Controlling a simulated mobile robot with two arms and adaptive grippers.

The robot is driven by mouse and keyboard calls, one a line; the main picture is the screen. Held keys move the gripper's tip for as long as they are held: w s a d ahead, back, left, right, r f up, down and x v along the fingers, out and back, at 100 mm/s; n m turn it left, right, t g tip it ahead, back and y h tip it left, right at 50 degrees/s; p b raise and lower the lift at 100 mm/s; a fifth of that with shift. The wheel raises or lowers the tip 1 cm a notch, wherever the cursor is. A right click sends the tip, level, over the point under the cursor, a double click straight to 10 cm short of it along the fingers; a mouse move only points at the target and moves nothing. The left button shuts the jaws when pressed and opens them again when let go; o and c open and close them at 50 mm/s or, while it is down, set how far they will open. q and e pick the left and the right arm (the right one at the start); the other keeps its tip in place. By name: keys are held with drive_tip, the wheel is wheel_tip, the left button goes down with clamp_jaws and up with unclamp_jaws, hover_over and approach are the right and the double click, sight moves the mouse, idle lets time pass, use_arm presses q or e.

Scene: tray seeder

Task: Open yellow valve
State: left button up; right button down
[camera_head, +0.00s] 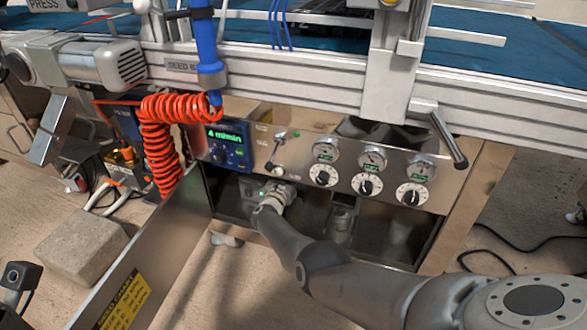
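No clear yellow valve handle can be made out. A small yellow-orange fitting (122,156) sits at the left, below the motor and beside the red coiled hose; I cannot tell whether it is the valve. My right arm comes in from the lower right and reaches into the open cabinet under the gauge panel.
The steel panel carries several gauges (325,150), black knobs (366,187) and a small lever (279,150). A hinged door (165,255) stands open at the left. A red coiled hose (158,135) hangs beside the blue display (228,145). A concrete block (80,245) and cables lie on the floor.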

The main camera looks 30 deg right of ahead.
idle(0.3)
drive_tip(key=c, duration=1.4)
unclamp_jaws()
drive_tip(key=shift+c, duration=0.2)
